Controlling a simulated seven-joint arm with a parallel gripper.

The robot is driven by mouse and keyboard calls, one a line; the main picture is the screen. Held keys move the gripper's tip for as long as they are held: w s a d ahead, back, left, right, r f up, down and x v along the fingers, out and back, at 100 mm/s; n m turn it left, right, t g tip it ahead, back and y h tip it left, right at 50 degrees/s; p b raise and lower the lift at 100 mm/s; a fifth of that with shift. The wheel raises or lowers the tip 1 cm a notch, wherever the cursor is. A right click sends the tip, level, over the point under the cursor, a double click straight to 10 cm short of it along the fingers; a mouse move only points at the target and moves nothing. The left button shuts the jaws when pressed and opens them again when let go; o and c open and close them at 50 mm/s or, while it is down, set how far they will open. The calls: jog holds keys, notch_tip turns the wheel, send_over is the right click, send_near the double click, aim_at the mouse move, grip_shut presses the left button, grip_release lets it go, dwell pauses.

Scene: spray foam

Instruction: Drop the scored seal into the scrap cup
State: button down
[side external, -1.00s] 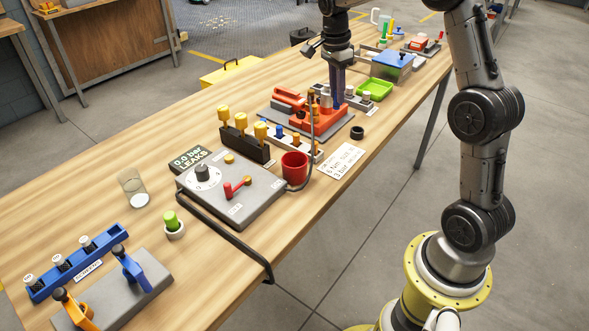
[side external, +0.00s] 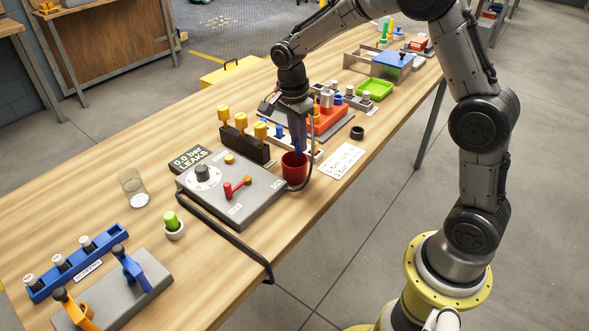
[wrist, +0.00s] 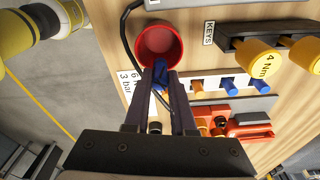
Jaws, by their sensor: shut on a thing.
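The red scrap cup (side external: 294,169) stands beside the grey pressure box, and its open mouth shows in the wrist view (wrist: 172,32). My gripper (side external: 299,149) points down with its fingertips at the cup's mouth. In the wrist view my gripper (wrist: 161,73) is shut on a small blue piece (wrist: 160,77), seen against the cup's near rim. The piece appears to be the seal, but its score mark cannot be made out. In the side view the fingers hide the piece. How deep the tips reach into the cup is unclear.
The grey box (side external: 232,189) with its red lever and a black hose stands left of the cup. A holder of yellow-topped keys (side external: 243,140) and a white rack of pegs (wrist: 232,85) are close by. A black ring (side external: 357,132) and a printed card (side external: 341,161) lie to the right.

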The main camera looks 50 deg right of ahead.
jog(key=shift+f, duration=0.9)
jog(key=c, duration=0.7)
grip_release()
jog(key=shift+r, duration=0.15)
jog(key=r, duration=0.4)
jog(key=a+r, duration=0.1)
jog(key=r, duration=0.8)
jog(key=shift+w+a+r, duration=0.15)
jog(key=shift+a+r, duration=0.1)
jog(key=shift+a, duration=0.05)
